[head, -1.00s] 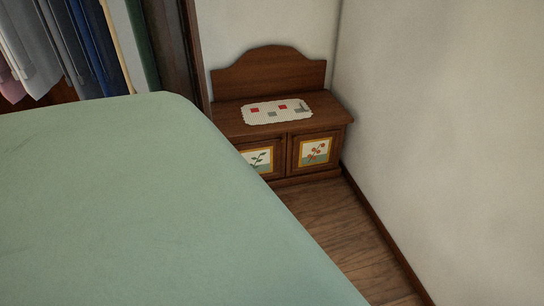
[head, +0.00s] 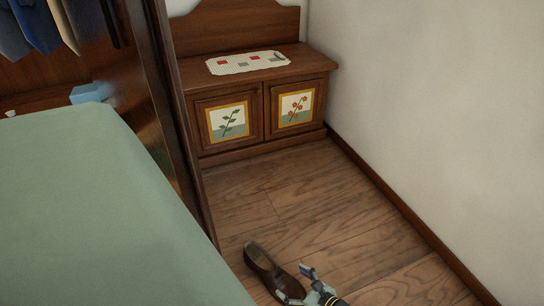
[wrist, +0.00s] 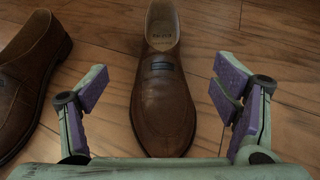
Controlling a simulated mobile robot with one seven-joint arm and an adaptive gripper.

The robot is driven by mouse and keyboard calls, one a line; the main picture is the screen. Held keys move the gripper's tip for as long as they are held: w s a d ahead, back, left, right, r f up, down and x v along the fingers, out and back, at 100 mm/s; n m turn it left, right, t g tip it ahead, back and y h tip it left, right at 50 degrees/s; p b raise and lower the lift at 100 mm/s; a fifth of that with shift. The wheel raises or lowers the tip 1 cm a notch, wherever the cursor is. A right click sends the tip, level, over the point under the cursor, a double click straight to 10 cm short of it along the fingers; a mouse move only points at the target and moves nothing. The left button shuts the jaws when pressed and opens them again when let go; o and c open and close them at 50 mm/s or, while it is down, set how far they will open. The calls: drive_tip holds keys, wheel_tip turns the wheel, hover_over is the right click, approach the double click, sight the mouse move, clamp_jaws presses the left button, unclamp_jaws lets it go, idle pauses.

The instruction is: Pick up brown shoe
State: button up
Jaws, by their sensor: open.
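A brown leather shoe (wrist: 164,85) lies on the floor, centred in the wrist view between my gripper's fingers, its toe toward the gripper. A second brown shoe (wrist: 28,80) lies to its left, partly cut off by the frame edge. In the head view, one brown shoe (head: 264,266) shows at the bottom, with its toe partly hidden by my gripper (head: 297,284). My gripper (wrist: 163,93) is open and empty, with a purple-padded finger on each side of the centred shoe. I see no clear contact with it.
A wooden cabinet (head: 260,112) with two painted doors and a white patterned cloth (head: 246,62) stands against the back wall. A green-covered bed (head: 90,210) fills the left. A wall (head: 430,110) closes the right side. The wooden floor (head: 290,200) before the cabinet is clear.

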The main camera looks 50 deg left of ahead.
drive_tip(key=shift+a+f+b, duration=0.15)
drive_tip(key=shift+f+b, duration=0.15)
drive_tip(key=shift+f, duration=0.25)
drive_tip(key=b+x, duration=0.2)
drive_tip(key=x, duration=0.3)
drive_tip(key=shift+a, duration=0.1)
drive_tip(key=shift+b+x, duration=1.35)
drive_tip(key=shift+x, duration=1.3)
drive_tip(key=shift+f, duration=0.1)
drive_tip(key=shift+c, duration=0.2)
drive_tip(key=shift+s, duration=0.1)
drive_tip(key=c, duration=1.5)
drive_tip(key=shift+c, duration=0.3)
